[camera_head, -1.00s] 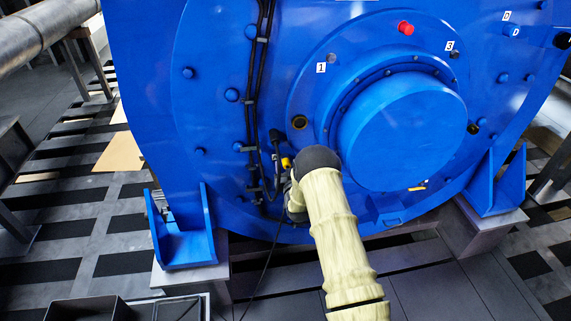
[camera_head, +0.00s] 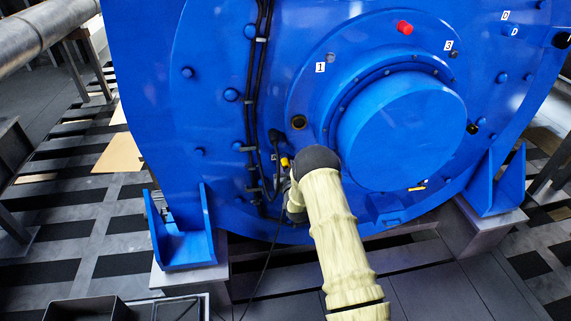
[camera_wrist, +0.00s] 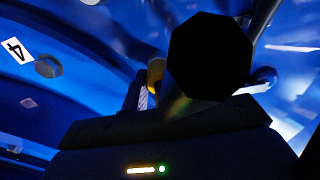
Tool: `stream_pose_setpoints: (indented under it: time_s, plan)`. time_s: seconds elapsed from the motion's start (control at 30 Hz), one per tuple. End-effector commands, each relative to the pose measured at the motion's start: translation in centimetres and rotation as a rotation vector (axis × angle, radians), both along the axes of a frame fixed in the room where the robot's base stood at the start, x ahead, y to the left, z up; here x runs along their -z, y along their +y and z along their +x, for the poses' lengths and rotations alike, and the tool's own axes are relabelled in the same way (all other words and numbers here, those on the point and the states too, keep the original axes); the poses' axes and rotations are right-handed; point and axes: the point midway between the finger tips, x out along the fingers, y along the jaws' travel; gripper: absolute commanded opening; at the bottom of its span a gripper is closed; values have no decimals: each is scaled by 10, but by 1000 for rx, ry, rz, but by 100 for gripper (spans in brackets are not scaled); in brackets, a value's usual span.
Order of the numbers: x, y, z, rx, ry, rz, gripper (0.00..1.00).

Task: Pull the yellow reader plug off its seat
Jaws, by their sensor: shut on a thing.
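The yellow reader plug (camera_head: 285,162) shows as a small yellow patch low on the blue motor face, left of the big round hub, beside a black cable. In the wrist view a bit of yellow (camera_wrist: 155,74) shows behind a large black octagonal end that blocks much of the picture. My gripper (camera_head: 292,190) is at the plug, mostly hidden behind my arm. In the wrist view its fingers are dark and close around the plug, shut on it. The plug's seat is hidden, so I cannot tell whether the plug is still in contact with it.
The blue motor (camera_head: 400,130) fills the space in front. A black cable run (camera_head: 257,90) goes down its face on the left. A red knob (camera_head: 405,28) sits high up. A blue foot bracket (camera_head: 185,240) and a black bin (camera_head: 85,309) lie to the lower left.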

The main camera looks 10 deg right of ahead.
Motion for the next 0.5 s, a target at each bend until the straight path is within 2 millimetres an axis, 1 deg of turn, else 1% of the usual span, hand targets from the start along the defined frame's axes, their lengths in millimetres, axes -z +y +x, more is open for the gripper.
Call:
stream_pose_setpoints:
  time_s: [0.17, 0.5]
  plan:
    - [0, 1, -2, -2, 0, 0, 0]
    - [-1, 1, -12, -3, 0, 1, 0]
